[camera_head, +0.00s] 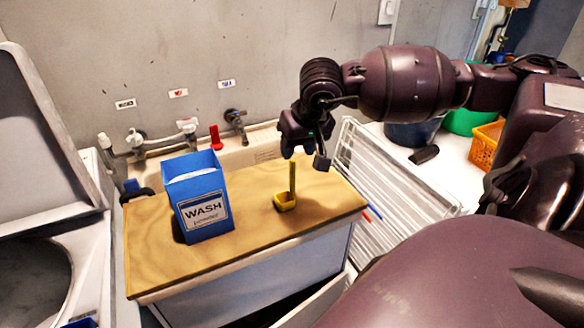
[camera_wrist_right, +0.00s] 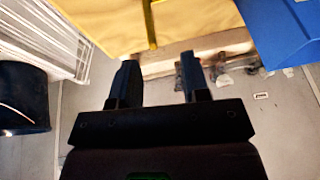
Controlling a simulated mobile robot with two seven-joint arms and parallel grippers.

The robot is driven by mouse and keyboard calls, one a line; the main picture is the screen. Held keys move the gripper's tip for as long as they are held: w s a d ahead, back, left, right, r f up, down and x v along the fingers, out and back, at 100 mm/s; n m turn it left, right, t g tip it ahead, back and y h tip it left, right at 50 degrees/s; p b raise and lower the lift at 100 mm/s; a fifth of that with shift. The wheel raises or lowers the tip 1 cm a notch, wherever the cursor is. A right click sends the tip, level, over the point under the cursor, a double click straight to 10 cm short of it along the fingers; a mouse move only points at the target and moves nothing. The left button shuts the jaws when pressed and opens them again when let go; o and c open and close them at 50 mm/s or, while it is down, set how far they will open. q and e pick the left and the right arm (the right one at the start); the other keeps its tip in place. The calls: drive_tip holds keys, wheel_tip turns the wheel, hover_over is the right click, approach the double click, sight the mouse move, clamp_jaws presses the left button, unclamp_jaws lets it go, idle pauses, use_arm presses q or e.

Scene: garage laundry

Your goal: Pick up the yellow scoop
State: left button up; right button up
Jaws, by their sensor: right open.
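The yellow scoop (camera_head: 286,202) sits on the wooden board (camera_head: 255,235), right of the blue WASH box, with its handle pointing up. In the right wrist view, the scoop's handle (camera_wrist_right: 150,24) shows at the top, its end just beyond the fingertips and roughly in line with the space between them. My right gripper (camera_head: 304,157) is open and empty above the board, close to the top of the handle; its two dark fingers also show in the right wrist view (camera_wrist_right: 159,70). Whether a finger touches the handle cannot be told. My left gripper is not in view.
The blue WASH box (camera_head: 198,183) stands left of the scoop and also shows in the right wrist view (camera_wrist_right: 282,35). A white wire rack (camera_head: 385,180) is right of the board. Taps (camera_head: 236,120) line the wall behind. An orange basket (camera_head: 485,147) is far right.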

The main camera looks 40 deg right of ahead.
sight(293, 161)
drive_tip(key=shift+n+h, duration=0.3)
drive_tip(key=shift+h, duration=0.2)
drive_tip(key=shift+w+d+r+p+x, duration=0.1)
drive_tip(key=shift+w+d+x, duration=0.1)
drive_tip(key=shift+x, duration=1.5)
drive_tip(key=shift+w+d+r+p+x, duration=0.1)
drive_tip(key=shift+d+x, duration=0.1)
drive_tip(key=shift+x, duration=1.45)
drive_tip(key=shift+w+d+r+p+x, duration=0.1)
drive_tip(key=shift+w+d+x, duration=0.1)
drive_tip(key=shift+x, duration=1.5)
clamp_jaws()
